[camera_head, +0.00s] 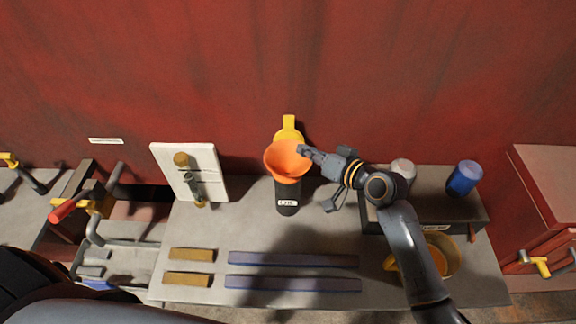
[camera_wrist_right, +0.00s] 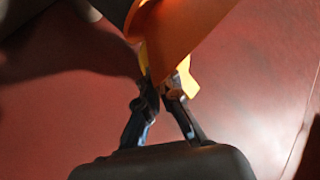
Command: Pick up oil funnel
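The orange oil funnel (camera_head: 286,160) is upright, with its wide mouth up, at the top of a dark labelled container (camera_head: 287,196) near the back of the bench. I cannot tell how far its spout sits in the container. My right gripper (camera_head: 304,151) reaches in from the right to the funnel's rim. In the right wrist view the fingertips (camera_wrist_right: 161,90) are close together at the edge of the orange funnel (camera_wrist_right: 185,28) and appear shut on it; the exact contact is partly hidden. My left gripper is not in view.
A yellow piece (camera_head: 289,126) shows behind the funnel, near the red wall. A white board (camera_head: 207,165) stands left. A blue can (camera_head: 464,178) and a yellow container (camera_head: 443,250) are right. Blue strips (camera_head: 293,259) and tan blocks (camera_head: 190,255) lie in front.

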